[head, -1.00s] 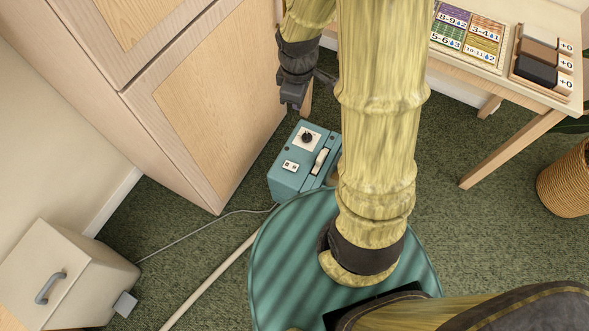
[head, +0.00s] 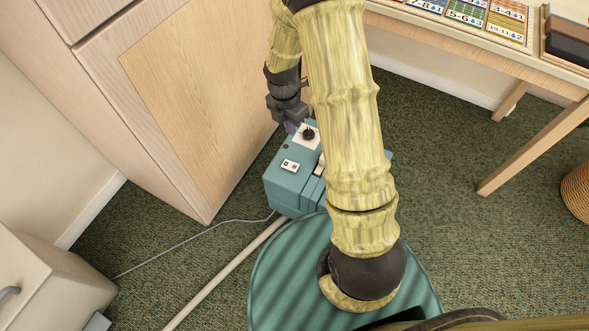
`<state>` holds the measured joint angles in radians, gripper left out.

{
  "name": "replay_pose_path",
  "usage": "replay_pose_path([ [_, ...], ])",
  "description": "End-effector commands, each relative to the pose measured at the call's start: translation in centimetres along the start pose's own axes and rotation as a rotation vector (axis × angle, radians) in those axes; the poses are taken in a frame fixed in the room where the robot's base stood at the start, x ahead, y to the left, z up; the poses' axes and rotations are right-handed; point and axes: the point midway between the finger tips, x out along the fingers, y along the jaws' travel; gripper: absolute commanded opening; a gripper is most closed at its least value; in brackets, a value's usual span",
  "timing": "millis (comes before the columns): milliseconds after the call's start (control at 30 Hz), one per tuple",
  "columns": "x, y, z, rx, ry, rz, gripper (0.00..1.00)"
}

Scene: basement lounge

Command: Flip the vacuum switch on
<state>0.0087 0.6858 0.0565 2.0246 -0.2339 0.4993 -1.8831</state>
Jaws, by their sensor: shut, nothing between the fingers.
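The vacuum (head: 284,190) is a teal box on the green carpet, partly hidden on its right by my arm. On its top are a white plate with a round black knob (head: 308,134) and a smaller white plate with dark marks (head: 290,166), which looks like the switch. Whether the switch is on or off is too small to tell. My gripper (head: 290,127) is shut and empty, pointing down at the vacuum's far edge, just left of the knob and beyond the switch plate. I cannot tell whether it touches the vacuum.
A wooden cabinet (head: 190,110) stands close on the left of the vacuum. A thin cord (head: 190,234) and a pale hose (head: 225,273) run from it across the carpet. A table (head: 470,50) with game boards is at the upper right. Carpet is open below the table.

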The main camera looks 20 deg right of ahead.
Motion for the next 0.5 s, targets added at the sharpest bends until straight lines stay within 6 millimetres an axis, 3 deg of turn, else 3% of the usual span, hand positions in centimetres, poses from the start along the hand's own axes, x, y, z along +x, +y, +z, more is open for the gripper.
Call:
replay_pose_path([
  [33, 2.5, 0.5, 0.0, -0.052, 0.003, -0.008, 0.0],
  [200, 5.7, 1.2, 0.2, -0.201, 0.009, -0.027, 0.0],
  [500, 6.3, 1.4, 0.3, -0.254, 0.011, -0.031, 0.0],
])
